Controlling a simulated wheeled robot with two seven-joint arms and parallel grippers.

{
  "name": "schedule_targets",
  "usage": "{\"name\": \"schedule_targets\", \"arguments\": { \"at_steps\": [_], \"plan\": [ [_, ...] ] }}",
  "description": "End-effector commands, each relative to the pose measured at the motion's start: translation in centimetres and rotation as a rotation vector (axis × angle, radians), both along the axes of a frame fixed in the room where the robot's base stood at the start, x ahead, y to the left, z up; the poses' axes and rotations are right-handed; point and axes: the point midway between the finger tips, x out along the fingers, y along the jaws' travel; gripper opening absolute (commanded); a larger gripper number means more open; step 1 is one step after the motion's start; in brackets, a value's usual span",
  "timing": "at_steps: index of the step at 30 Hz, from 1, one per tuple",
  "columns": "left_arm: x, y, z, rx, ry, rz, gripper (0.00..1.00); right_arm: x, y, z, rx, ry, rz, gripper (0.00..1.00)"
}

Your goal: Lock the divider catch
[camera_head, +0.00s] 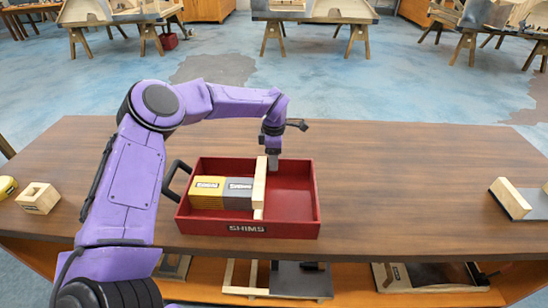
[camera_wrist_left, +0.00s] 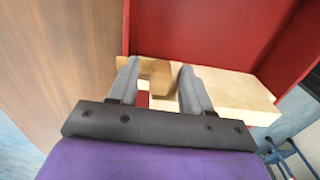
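The red shims box (camera_head: 308,215) stands on the wooden table. A pale wooden divider (camera_head: 259,188) stands across it, and it also shows in the left wrist view (camera_wrist_left: 235,92). A small brown wooden piece, apparently the catch (camera_wrist_left: 160,72), sits at the divider's end in the wrist view; in the head view it cannot be made out. My left gripper (camera_head: 274,165) points down at the far end of the divider, inside or over the box. Its fingers (camera_wrist_left: 158,88) are apart, with part of the brown piece between them. Contact cannot be told. My right gripper is not in view.
Yellow shim packs (camera_head: 206,193) and grey packs (camera_head: 238,193) fill the box's left side; its right side is empty. A black handle (camera_head: 172,180) sticks out at left. A wooden block (camera_head: 38,198) lies far left, a sanding block (camera_head: 511,198) far right. The table behind the box is clear.

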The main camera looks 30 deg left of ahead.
Motion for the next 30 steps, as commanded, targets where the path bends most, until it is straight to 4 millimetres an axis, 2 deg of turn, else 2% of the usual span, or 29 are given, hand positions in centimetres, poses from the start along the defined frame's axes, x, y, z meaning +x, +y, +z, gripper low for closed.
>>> {"name": "schedule_targets", "arguments": {
  "at_steps": [5, 8, 15, 21, 30],
  "plan": [
    [0.1, 0.0, 0.2, 0.0, -0.002, 0.001, 0.49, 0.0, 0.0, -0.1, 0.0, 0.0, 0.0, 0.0],
    [0.1, 0.0, 1.4, 0.0, -0.004, 0.002, 0.49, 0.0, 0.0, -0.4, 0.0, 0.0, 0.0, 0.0],
    [0.2, 0.0, 7.0, 0.0, -0.004, 0.001, 0.49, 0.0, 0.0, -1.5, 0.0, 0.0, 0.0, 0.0],
    [0.2, 0.0, 10.1, 0.001, -0.001, 0.0, 0.49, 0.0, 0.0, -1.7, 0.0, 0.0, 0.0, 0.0],
    [0.2, 0.0, 10.5, 0.0, 0.0, -0.001, 0.49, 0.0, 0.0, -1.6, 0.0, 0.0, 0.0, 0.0]
  ]
}}
